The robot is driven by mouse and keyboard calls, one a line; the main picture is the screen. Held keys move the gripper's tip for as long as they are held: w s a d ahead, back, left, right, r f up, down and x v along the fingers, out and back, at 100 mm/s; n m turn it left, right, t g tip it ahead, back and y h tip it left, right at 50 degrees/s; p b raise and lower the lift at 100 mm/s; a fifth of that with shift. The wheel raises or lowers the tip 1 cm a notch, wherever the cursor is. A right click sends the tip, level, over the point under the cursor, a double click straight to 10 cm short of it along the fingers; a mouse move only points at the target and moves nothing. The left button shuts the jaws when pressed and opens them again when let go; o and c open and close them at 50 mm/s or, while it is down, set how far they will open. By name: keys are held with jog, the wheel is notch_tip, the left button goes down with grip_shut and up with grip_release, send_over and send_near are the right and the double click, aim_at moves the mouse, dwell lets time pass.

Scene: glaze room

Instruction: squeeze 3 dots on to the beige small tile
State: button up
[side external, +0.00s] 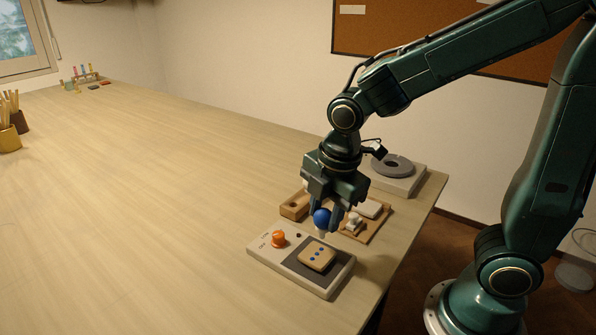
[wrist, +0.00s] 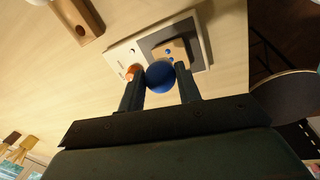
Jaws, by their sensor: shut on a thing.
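My gripper (side external: 329,213) is shut on a blue squeeze bulb (side external: 321,218), with a pale nozzle pointing down. The bulb also shows between the two fingers in the wrist view (wrist: 160,76). The beige small tile (side external: 303,257) lies on the dark pad of a pale box (side external: 318,287).
An orange knob (side external: 278,239) sits on the box, left of the pad. Behind are a wooden block with a hole (side external: 294,206), a wooden tray (side external: 378,226) with white pieces, and a grey disc (side external: 394,165) on a pale base. The table's left side is mostly clear.

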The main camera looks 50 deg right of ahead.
jog(key=shift+r, duration=2)
